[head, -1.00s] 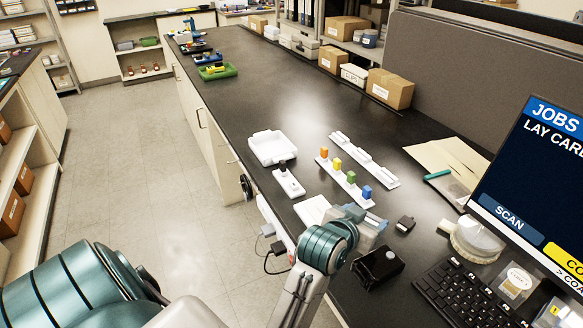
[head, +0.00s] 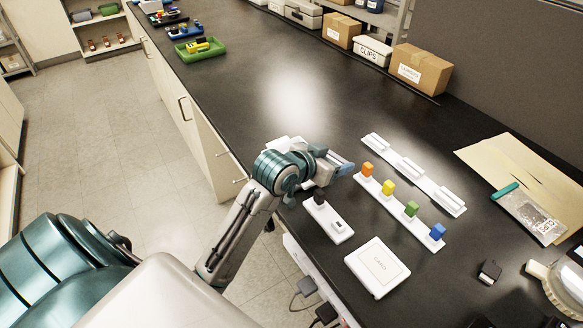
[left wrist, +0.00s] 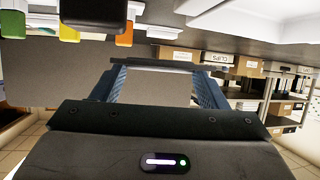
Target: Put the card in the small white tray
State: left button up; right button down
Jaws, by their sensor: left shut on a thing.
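My left gripper (head: 343,167) is raised over the bench, between the small white tray (head: 285,141) and the row of coloured blocks. I cannot clearly make out the card in the head view. The white tray is mostly hidden behind my left arm; a white shape at the top right of the wrist view (left wrist: 215,8) may be it. My right gripper is not in view.
A white strip (head: 400,222) holds orange, yellow, green and blue blocks; an emptier white rack (head: 413,174) lies behind it. A white plate with a black knob (head: 329,222) is close below the gripper. The bench beyond (head: 300,95) is clear.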

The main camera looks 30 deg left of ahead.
pick_arm(q)
jog(key=a+r+m+g+h+b, duration=0.1)
jog(key=a+r+m+h+b, duration=0.2)
jog(key=a, duration=0.8)
jog(key=shift+n+y, duration=0.4)
jog(key=shift+n, duration=0.1)
jog(key=f, duration=0.5)
jog(key=shift+w+d+f, duration=0.1)
jog(key=shift+w+f, duration=0.1)
jog(key=shift+w, duration=0.2)
notch_tip(320, 180, down, 4)
jog(key=shift+f+p, duration=0.1)
jog(key=shift+p, duration=0.3)
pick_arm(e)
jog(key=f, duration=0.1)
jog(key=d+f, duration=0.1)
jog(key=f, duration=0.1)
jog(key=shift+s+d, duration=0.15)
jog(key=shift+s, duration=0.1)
